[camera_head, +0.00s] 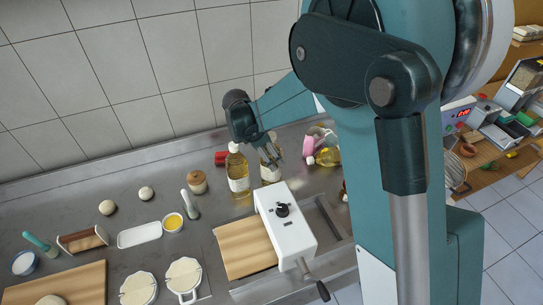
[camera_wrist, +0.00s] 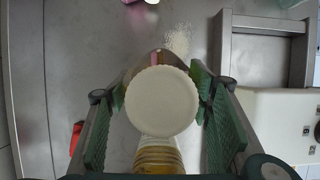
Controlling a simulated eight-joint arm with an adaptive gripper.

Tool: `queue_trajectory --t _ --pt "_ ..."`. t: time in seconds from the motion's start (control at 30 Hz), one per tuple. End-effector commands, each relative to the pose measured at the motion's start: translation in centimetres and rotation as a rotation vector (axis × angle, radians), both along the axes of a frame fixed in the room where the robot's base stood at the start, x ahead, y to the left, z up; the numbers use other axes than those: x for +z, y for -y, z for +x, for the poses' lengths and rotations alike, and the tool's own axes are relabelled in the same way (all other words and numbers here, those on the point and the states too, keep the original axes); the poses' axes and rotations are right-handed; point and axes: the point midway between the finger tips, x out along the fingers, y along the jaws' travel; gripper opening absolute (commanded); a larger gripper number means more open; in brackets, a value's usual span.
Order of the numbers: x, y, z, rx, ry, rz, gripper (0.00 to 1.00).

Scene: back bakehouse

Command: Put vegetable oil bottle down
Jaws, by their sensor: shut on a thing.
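My gripper (camera_head: 268,152) points down above the steel worktop, with its fingers shut around the upper part of the vegetable oil bottle (camera_head: 270,174). The bottle looks upright, with a pale label. The gripper hides its top in the head view. In the wrist view a round white cap (camera_wrist: 162,102) sits between the fingers. I cannot tell whether the bottle's base touches the worktop. A second bottle (camera_head: 238,172) with yellow oil, a pale label and a white cap stands just left of it. No label text is readable.
A white machine (camera_head: 287,225) with a crank stands in front, beside a wooden board (camera_head: 243,247). A red object (camera_head: 221,158) and a lidded jar (camera_head: 197,182) are to the left. A pink item (camera_head: 310,146) and a yellow bottle (camera_head: 327,157) are to the right. The tiled wall is behind.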

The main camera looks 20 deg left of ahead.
Motion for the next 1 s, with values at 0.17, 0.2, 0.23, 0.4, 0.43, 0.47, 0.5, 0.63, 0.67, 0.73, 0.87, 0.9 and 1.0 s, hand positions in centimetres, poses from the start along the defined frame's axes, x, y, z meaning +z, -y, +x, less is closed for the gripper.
queue_trajectory --t 0.17,0.2,0.23,0.4,0.43,0.47,0.5,0.63,0.67,0.73,0.87,0.9,1.0 --pt "-0.1 0.0 0.0 0.0 0.0 0.0 0.65" --pt "-0.1 0.0 0.0 0.0 0.0 0.0 0.66" --pt "-0.1 0.0 0.0 0.0 0.0 0.0 0.66" --pt "-0.1 0.0 0.0 0.0 0.0 0.0 0.66" --pt "-0.1 0.0 0.0 0.0 0.0 0.0 0.66" --pt "-0.1 0.0 0.0 0.0 0.0 0.0 0.66" --pt "-0.1 0.0 0.0 0.0 0.0 0.0 0.66" --pt "0.1 0.0 0.0 0.0 0.0 0.0 0.66" --pt "0.2 0.0 0.0 0.0 0.0 0.0 0.66" --pt "0.6 -0.1 -0.1 0.0 0.0 0.0 0.66" --pt "1.7 -0.4 -0.5 0.001 0.0 0.0 0.66" --pt "2.2 -0.6 -0.6 0.001 0.0 0.0 0.66" --pt "3.6 -1.0 -1.0 0.001 0.0 0.0 0.66"
